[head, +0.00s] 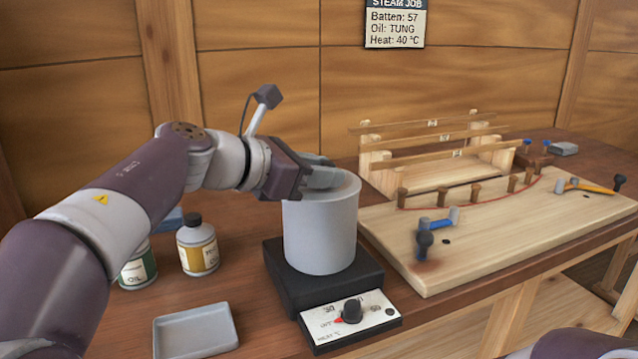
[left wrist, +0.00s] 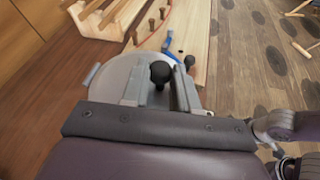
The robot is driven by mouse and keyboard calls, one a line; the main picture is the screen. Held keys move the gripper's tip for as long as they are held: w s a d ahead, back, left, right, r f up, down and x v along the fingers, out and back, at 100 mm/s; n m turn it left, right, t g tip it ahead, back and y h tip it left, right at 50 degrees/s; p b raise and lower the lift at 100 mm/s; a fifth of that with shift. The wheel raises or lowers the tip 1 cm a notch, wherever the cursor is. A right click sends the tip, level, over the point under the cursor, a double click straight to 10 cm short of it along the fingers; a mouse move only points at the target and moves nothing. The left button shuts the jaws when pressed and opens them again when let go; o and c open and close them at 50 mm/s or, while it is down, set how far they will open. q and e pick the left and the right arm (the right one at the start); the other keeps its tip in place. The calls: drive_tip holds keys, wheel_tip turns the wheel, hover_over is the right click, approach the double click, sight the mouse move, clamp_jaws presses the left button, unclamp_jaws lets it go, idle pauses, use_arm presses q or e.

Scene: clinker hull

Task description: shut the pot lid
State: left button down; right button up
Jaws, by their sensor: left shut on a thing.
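A grey cylindrical pot (head: 320,235) stands on a black hot plate (head: 283,290) in the head view. A flat grey lid (head: 345,184) lies at its top; I cannot tell whether it sits flush on the rim. The left wrist view shows the round lid (left wrist: 112,80) with a black knob (left wrist: 160,73) in its middle. My left gripper (head: 322,172) is over the pot's top, reaching in from the left. Its two fingers (left wrist: 161,84) stand either side of the knob and are shut on it. The gripper hides much of the lid.
A dial panel (head: 349,322) fronts the hot plate. An oil bottle (head: 197,247), a green-labelled can (head: 140,268) and a shallow tray (head: 195,333) are to the left. A pegged board (head: 480,240) with clamps and a batten rack (head: 440,165) are to the right.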

use_arm(q)
drive_tip(key=shift+f, duration=0.15)
drive_tip(key=shift+f, duration=0.1)
idle(0.3)
drive_tip(key=c, duration=1.1)
unclamp_jaws()
drive_tip(key=shift+c, duration=0.2)
drive_tip(key=shift+s, duration=0.1)
drive_tip(key=v, duration=1.2)
drive_tip(key=shift+s+a, duration=0.2)
drive_tip(key=shift+r+p, duration=0.3)
drive_tip(key=shift+p, duration=0.05)
